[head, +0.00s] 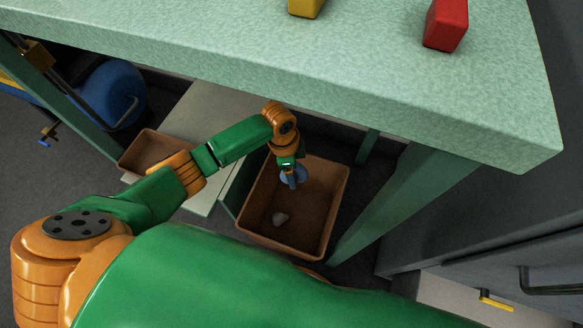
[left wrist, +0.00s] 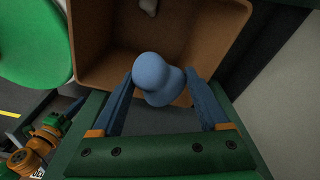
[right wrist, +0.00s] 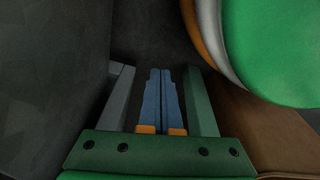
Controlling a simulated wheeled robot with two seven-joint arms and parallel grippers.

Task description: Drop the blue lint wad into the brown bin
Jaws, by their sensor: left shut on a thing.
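The blue lint wad (left wrist: 158,78) is a smooth rounded lump held between the blue fingers of my left gripper (left wrist: 162,92). In the head view my left gripper (head: 288,180) points down over the brown bin (head: 322,222), with the wad (head: 300,175) at its tip above the bin's far part. In the left wrist view the brown bin (left wrist: 95,48) is open beneath the wad. Its floor and walls show. My right gripper (right wrist: 162,78) has its fingers together with nothing between them. It is out of the head view.
A small grey lump (head: 281,218) lies in the bin. A smaller brown tray (head: 150,152) is to the left. The green table (head: 250,45) overhangs behind, bearing a red block (head: 446,25) and a yellow block (head: 306,7). A table leg (head: 400,200) stands right of the bin.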

